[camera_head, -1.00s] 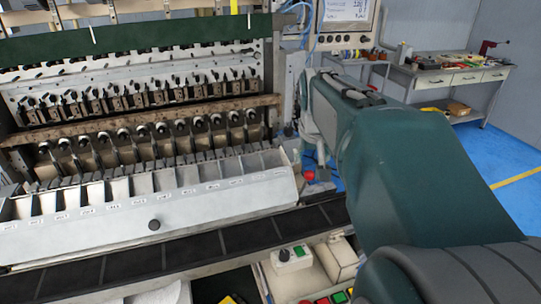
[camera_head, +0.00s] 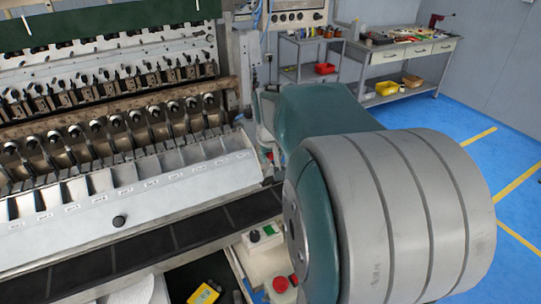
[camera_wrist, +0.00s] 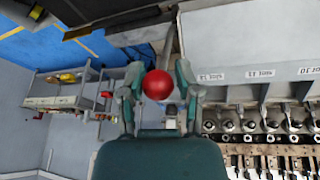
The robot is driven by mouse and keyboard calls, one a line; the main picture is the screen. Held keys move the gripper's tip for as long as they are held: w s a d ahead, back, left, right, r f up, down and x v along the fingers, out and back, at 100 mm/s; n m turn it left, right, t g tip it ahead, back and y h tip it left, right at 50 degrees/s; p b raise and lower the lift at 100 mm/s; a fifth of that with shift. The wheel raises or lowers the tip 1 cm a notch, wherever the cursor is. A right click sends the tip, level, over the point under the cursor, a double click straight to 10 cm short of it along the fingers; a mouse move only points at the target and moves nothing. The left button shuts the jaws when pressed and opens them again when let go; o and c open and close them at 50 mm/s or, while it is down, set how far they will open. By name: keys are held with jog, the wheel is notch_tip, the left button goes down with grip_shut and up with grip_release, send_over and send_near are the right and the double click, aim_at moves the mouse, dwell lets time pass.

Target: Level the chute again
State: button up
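The long pale chute (camera_head: 185,183) has several labelled slots and a black knob on its front face. It runs along the front of the winder, and I cannot tell from here whether it is level. In the wrist view the end of the chute (camera_wrist: 250,45) shows at the upper right, with labels. My gripper (camera_wrist: 159,88) is open, its two fingers on either side of a red ball knob (camera_wrist: 157,85). The knob appears between the fingertips; I cannot tell if they touch it. In the head view my arm hides the gripper and most of the knob.
A dark conveyor belt (camera_head: 145,245) runs in front of the chute. A control box with a green button (camera_head: 268,231) and a red button (camera_head: 280,284) sit near my arm. A workbench (camera_head: 405,50) stands at the back right, with open blue floor before it.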

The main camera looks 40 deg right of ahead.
grip_shut()
jog(key=shift+w+d+r+g, duration=0.1)
jog(key=shift+w+d+g, duration=0.05)
jog(key=shift+w+g, duration=0.35)
jog(key=shift+w+d+g, duration=0.15)
jog(key=shift+w+g, duration=0.25)
jog(key=shift+w, duration=0.2)
jog(key=w+g, duration=0.1)
jog(key=w, duration=0.1)
jog(key=w+d+g+y, duration=0.1)
jog(key=w, duration=0.2)
jog(key=shift+d+g, duration=0.1)
jog(key=shift+g, duration=0.2)
jog(key=o, duration=0.8)
grip_release()
jog(key=shift+w, duration=0.1)
